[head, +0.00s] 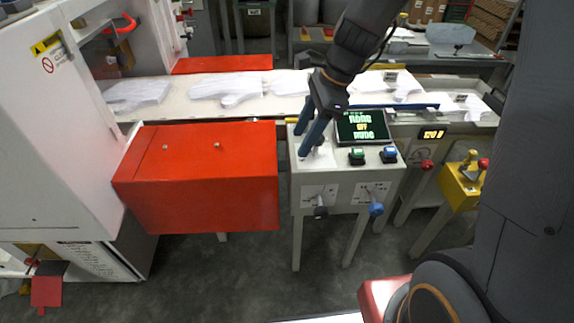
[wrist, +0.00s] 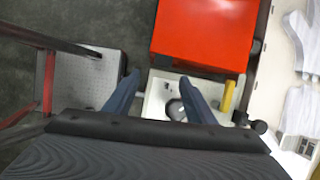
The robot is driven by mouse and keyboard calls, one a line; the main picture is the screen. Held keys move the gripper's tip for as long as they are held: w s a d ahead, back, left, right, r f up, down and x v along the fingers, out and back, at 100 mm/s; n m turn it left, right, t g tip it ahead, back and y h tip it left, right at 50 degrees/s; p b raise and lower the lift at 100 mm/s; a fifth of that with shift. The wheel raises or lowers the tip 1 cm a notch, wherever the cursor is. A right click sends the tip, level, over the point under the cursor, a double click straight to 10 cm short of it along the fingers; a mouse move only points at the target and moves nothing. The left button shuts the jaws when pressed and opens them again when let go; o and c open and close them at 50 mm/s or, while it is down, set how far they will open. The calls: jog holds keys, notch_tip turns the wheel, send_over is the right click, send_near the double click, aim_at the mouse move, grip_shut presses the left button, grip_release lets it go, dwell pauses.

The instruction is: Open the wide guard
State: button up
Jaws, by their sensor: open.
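A wide red guard (head: 196,180) juts out from the near side of the white conveyor, at the left of the head view. It hangs down in front like a closed box, with two small bolts on its top. Its red face also shows at the top of the wrist view (wrist: 205,35). My gripper (head: 308,140) points down over the left part of the control stand, just right of the guard and apart from it. Its blue fingers are spread and empty. A dark round knob (wrist: 174,108) shows between and below the fingers in the wrist view.
The control stand (head: 347,196) carries a screen (head: 362,126), a green button (head: 356,156), a blue button (head: 389,154) and two front levers. White glove shapes (head: 226,87) lie on the conveyor. A yellow box (head: 464,184) stands right. Floor before the guard is clear.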

aim_at(283, 165)
jog(key=shift+w+a+f+m, duration=0.4)
jog(key=shift+a+f, duration=0.1)
jog(key=shift+f, duration=0.1)
jog(key=x, duration=0.7)
jog(key=shift+s+a+b, duration=0.1)
jog(key=shift+b, duration=0.25)
jog(key=shift+r, duration=0.1)
grip_shut()
